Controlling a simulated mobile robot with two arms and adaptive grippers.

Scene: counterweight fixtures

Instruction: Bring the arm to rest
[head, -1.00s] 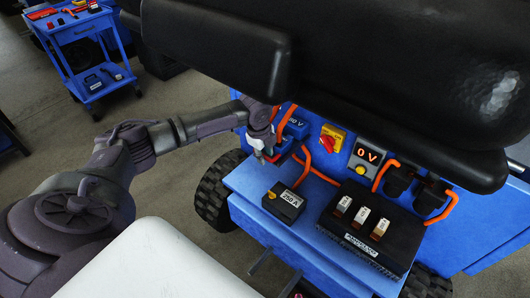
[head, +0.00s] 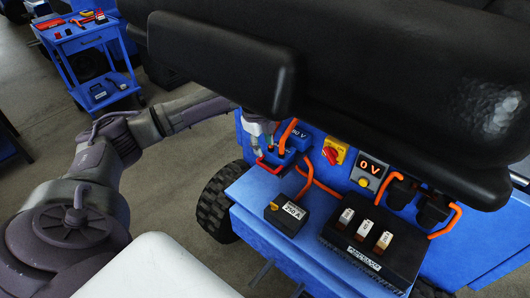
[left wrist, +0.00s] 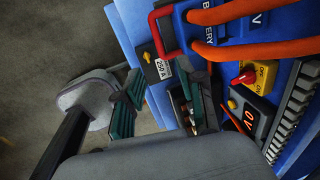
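My left arm comes in from the left of the head view, bent and raised. Its gripper (head: 263,146) is beside the blue battery connector (head: 297,139), just above the red handle (head: 270,166). In the left wrist view my left gripper (left wrist: 163,106) has its teal-padded fingers apart, with nothing held between them. The blue battery connector (left wrist: 208,20) with two orange cables is at the top of that view. My right gripper is not in view.
A black 250 A box (head: 286,215) and a black fuse block (head: 350,254) sit on the blue ledge. Behind are a yellow panel with red knob (head: 333,154) and a "0 V" display (head: 369,168). Large black padding overhangs above. A blue cart (head: 88,42) stands far left; floor between is clear.

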